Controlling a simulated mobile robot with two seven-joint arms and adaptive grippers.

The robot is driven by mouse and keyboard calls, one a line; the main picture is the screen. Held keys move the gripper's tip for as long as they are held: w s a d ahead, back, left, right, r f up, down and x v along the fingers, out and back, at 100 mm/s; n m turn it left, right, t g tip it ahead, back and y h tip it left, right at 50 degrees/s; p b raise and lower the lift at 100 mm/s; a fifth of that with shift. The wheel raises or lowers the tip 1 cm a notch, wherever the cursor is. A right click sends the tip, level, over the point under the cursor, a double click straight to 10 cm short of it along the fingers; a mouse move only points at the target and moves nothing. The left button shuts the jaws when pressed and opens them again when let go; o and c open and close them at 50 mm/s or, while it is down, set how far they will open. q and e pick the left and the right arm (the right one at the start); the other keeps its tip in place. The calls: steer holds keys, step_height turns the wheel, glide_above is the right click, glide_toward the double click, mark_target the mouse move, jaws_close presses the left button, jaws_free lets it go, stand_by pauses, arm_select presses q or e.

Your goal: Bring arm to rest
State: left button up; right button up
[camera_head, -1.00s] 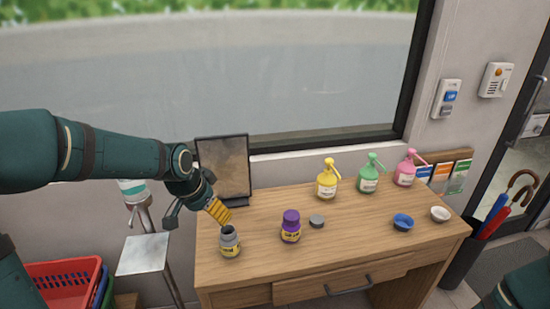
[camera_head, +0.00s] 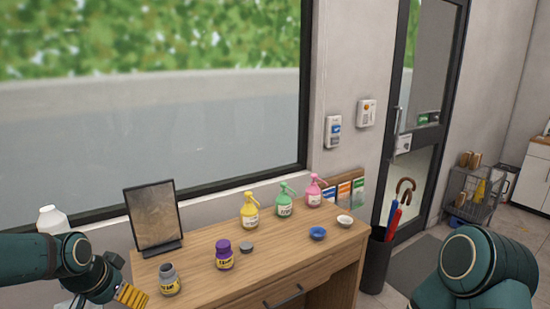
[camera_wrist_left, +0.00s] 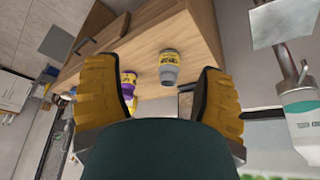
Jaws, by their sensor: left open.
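My left gripper (camera_head: 131,295) is at the lower left of the head view, left of the counter and the grey jar. In the left wrist view its two yellow-padded fingers (camera_wrist_left: 158,100) are spread apart with nothing between them. The open grey jar (camera_head: 170,283) stands upright on the wooden counter (camera_head: 200,262), apart from the gripper; it also shows in the left wrist view (camera_wrist_left: 168,70). My right arm (camera_head: 475,270) shows at the lower right of the head view, but its gripper is out of frame.
A purple jar (camera_head: 224,257), a grey lid (camera_head: 247,247), a blue bowl (camera_head: 318,233) and a white bowl (camera_head: 345,221) are on the counter. Yellow (camera_head: 249,213), green (camera_head: 285,203) and pink (camera_head: 313,193) pump bottles stand behind. A dark framed panel (camera_head: 154,215) stands at the back left.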

arm_select(q)
steer(key=w+d+f+n+h, duration=0.1)
steer(key=w+d+f+h, duration=0.1)
steer(key=d+f, duration=0.7)
steer(key=s+d+f+n, duration=0.1)
steer(key=s+d+f, duration=0.3)
steer(key=f, duration=0.3)
steer(key=s+d+f+n+g+b, duration=0.1)
steer(key=s+d+f, duration=0.3)
steer(key=f, duration=0.3)
steer(key=s+d+f+n+g, duration=0.1)
steer(key=s+d+f, duration=0.4)
steer(key=f, duration=0.2)
steer(key=shift+s+f+n+h, duration=0.2)
steer(key=shift+s+n+h, duration=0.1)
steer(key=shift+h, duration=0.1)
arm_select(e)
steer(key=shift+w+f, duration=0.1)
steer(key=shift+f, duration=0.8)
